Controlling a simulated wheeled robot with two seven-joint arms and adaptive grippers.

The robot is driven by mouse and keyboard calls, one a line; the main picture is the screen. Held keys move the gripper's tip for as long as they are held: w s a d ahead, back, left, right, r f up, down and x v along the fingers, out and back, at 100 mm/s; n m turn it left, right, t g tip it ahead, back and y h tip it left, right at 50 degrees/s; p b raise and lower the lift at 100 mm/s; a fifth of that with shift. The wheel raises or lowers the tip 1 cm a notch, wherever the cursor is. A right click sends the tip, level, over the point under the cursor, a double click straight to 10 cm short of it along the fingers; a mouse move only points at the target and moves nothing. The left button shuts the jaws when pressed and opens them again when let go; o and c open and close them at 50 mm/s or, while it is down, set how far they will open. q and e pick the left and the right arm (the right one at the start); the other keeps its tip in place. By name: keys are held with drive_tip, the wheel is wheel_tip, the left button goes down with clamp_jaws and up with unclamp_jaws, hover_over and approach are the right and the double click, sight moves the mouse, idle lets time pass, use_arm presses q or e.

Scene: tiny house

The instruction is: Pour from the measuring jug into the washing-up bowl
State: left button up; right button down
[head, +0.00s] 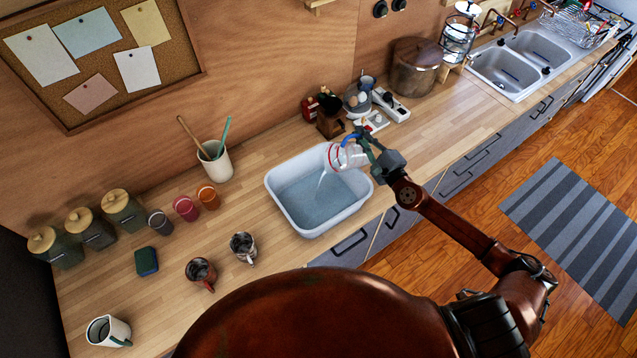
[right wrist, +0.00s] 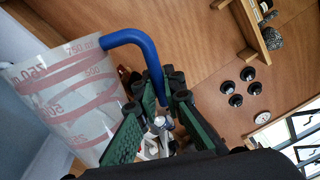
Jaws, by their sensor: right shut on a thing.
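The clear measuring jug (head: 345,156), with red markings and a blue handle, is tilted over the right part of the white washing-up bowl (head: 283,213). A thin pale stream falls from its lip into the bowl, which has bluish liquid in it. My right gripper (head: 368,147) is to the right of the jug and shut on its handle. In the right wrist view the jug (right wrist: 66,95) leans at the left, and its blue handle runs down between the green fingers (right wrist: 162,118). My left gripper is not in view.
Mugs (head: 201,273) and several cups stand left of the bowl, with a utensil pot (head: 215,162) behind. A small wooden grinder (head: 330,124), an egg holder and a power strip (head: 391,106) sit behind the jug. Clear counter lies to the right, before the sink (head: 503,75).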

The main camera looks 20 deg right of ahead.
sight(349, 146)
drive_tip(key=shift+s+a+f+n+p, duration=0.1)
drive_tip(key=shift+a+f+n+p, duration=0.2)
drive_tip(key=shift+a+n, duration=0.15)
idle(1.0)
drive_tip(key=shift+s+a+r+n+p, duration=0.15)
drive_tip(key=shift+a+n+p, duration=0.3)
drive_tip(key=shift+a+p, duration=0.45)
drive_tip(key=shift+s+a+f+n+p, duration=0.1)
drive_tip(key=shift+s+a+n+p, duration=0.25)
drive_tip(key=shift+a+p, duration=0.5)
